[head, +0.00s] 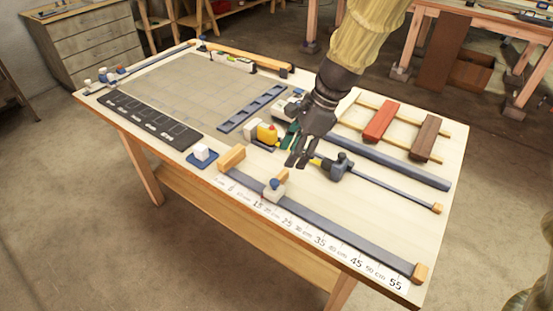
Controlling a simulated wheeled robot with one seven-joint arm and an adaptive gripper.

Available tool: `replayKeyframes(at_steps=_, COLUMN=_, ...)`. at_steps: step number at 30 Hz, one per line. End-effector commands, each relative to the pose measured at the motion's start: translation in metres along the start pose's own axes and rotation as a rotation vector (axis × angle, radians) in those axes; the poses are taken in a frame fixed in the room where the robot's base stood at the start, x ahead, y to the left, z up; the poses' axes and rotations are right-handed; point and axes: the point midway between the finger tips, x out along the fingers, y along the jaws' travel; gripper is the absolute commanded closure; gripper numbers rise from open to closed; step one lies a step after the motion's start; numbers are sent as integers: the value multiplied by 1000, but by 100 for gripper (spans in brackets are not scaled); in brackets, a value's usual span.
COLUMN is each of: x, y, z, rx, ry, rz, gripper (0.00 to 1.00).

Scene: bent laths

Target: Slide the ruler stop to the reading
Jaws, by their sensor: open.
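The ruler rail (345,235) is a long grey bar along the front edge of the table, with a wooden block at each end. A printed centimetre scale (320,243) runs beside it, with labels rising to 55 at the right. The ruler stop (272,190), a pale block with a blue part and a wooden piece, sits on the rail near the low end, around the 15 label; its exact reading is too small to tell. My gripper (296,163) is open and empty, pointing down above the table, just behind and right of the stop, apart from it.
A black-and-yellow tool (335,167) with a thin bar lies right of my gripper. Yellow and green items (268,133) stand close at its left. Red and brown blocks (381,122) lie at the back right.

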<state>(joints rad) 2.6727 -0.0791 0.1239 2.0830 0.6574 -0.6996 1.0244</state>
Motion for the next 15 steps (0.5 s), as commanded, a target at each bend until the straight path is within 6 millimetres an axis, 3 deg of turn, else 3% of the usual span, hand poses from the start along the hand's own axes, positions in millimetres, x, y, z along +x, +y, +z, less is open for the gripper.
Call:
replayKeyframes(at_steps=5, x=6, y=0, z=3, rx=2, ry=-3, rz=2, gripper=54)
replayKeyframes(at_steps=15, x=54, y=0, z=4, rx=0, ry=-3, rz=5, gripper=54)
